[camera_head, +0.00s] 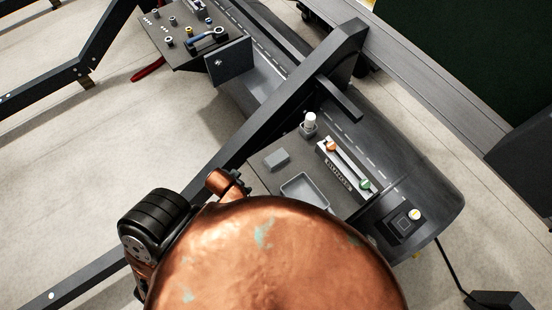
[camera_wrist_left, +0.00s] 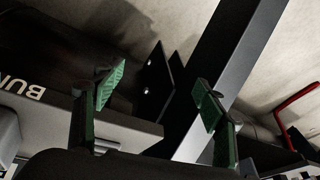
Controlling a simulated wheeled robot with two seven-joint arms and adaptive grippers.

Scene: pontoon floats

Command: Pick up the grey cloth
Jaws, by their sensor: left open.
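A small flat grey piece (camera_head: 277,158), which looks like the folded grey cloth, lies on the dark work surface in the head view, just above a shallow grey tray (camera_head: 300,192). I cannot make out the cloth in the left wrist view. My left gripper (camera_wrist_left: 155,108) is open in the left wrist view, its green-padded fingers spread with nothing between them. My right gripper is not in view.
A dark diagonal beam (camera_head: 290,100) crosses close above the cloth. A rack with orange and green knobs (camera_head: 348,166) and a white-capped bottle (camera_head: 309,123) stand to the right. A tool board (camera_head: 185,30) is at the upper left. Pale floor lies open at left.

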